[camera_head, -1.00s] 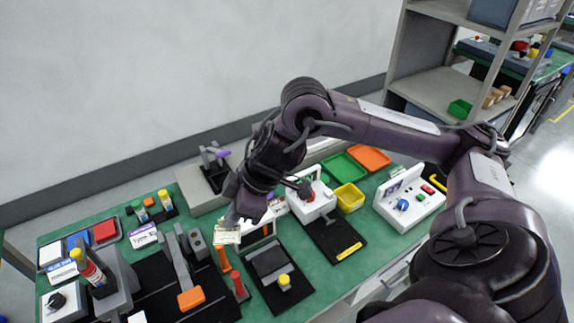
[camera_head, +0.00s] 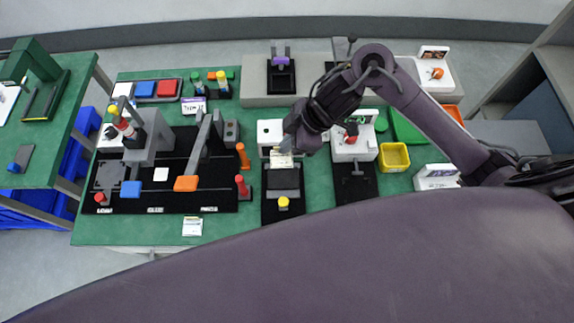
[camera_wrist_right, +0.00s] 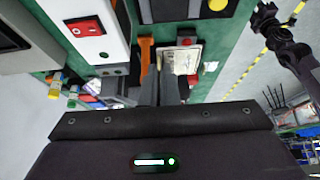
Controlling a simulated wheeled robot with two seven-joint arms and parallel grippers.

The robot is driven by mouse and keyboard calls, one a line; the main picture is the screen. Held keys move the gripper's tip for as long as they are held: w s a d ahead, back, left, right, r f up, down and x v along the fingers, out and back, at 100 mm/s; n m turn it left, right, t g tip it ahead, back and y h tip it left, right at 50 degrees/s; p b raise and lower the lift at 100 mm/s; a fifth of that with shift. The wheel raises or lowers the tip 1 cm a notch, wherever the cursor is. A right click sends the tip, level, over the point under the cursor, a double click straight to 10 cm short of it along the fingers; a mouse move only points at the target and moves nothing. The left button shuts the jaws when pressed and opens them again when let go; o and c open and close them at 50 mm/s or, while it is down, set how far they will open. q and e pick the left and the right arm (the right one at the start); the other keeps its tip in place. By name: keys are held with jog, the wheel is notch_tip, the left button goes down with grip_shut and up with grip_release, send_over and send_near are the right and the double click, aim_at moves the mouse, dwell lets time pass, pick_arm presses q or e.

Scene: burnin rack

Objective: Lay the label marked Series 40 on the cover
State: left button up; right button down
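My right gripper (camera_head: 287,146) comes in from the right and points down over the middle of the green bench. It is shut on a small pale printed label (camera_head: 281,161). The label also shows at the fingertips in the right wrist view (camera_wrist_right: 186,60); its print is too small to read. It hangs at the far edge of a dark grey plate (camera_head: 284,180) on a black base with a yellow knob. I cannot tell which part is the cover. A second pale label (camera_head: 192,227) lies at the front bench edge. A dark jointed arm at upper right in the wrist view may be mine.
A black fixture board (camera_head: 222,195) with a grey lever and orange and blue pads lies left. A white device with a red knob (camera_head: 350,146) and a yellow bin (camera_head: 394,157) stand right. Red (camera_head: 241,188) and orange upright handles stand close by.

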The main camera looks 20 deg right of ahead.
send_over(281, 171)
jog(key=d, duration=0.2)
jog(key=f, duration=0.6)
jog(key=shift+s, duration=0.25)
jog(key=shift+a+f, duration=0.1)
jog(key=shift+f, duration=2.55)
jog(key=shift+f, duration=0.15)
jog(key=c, duration=1.7)
grip_release()
jog(key=b+v, duration=0.1)
jog(key=v, duration=1.1)
jog(key=shift+r, duration=0.2)
